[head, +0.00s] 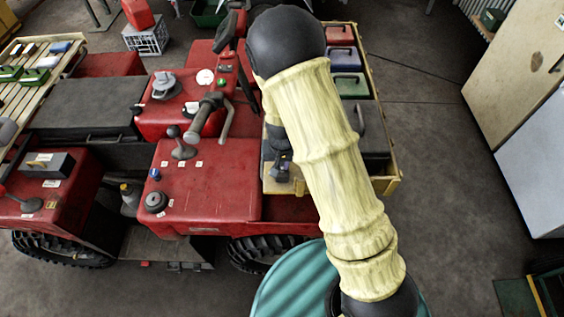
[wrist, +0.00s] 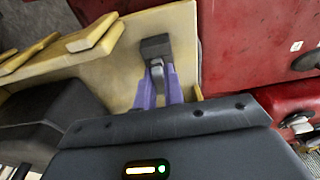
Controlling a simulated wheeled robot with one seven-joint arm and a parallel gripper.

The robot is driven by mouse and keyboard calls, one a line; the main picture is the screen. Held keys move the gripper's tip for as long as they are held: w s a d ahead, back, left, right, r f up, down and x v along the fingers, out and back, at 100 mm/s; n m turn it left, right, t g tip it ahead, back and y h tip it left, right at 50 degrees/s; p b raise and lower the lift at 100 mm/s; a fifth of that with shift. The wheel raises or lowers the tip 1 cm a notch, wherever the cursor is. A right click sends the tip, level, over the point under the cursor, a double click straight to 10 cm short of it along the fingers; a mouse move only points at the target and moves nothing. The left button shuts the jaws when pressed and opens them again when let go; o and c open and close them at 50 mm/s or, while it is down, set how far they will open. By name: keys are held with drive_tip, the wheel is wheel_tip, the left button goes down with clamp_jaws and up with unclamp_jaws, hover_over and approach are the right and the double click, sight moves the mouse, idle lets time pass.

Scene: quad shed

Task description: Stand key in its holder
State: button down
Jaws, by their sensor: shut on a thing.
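My gripper (wrist: 158,92) shows its two purple fingers in the wrist view, closed on a small grey piece that I take for the key (wrist: 157,70). A dark block (wrist: 155,47) lies just beyond the fingertips, over the cream panel. I cannot tell whether it is part of the key or its holder, or whether the key touches it. In the head view my gripper (head: 281,160) is small and dark, above the front left corner of the wooden tray, partly hidden by my arm. No key holder can be told apart with certainty.
The wooden tray (head: 384,185) holds a red case (head: 340,35), a blue case (head: 345,60), a green case (head: 351,85) and a dark case (head: 373,128). Left of it is the red quad body (head: 215,190) with levers and knobs. Floor is open to the right.

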drive_tip(key=shift+f+b, duration=0.3)
drive_tip(key=shift+f, duration=0.2)
drive_tip(key=c, duration=1.4)
unclamp_jaws()
drive_tip(key=shift+r, duration=0.15)
wheel_tip(320, 180, up, 17)
drive_tip(key=s, duration=0.2)
drive_tip(key=s+d+r+t, duration=0.1)
drive_tip(key=s+d, duration=0.9)
drive_tip(key=d, duration=0.3)
drive_tip(key=shift+s+d+r, duration=0.2)
drive_tip(key=shift+d+r, duration=0.05)
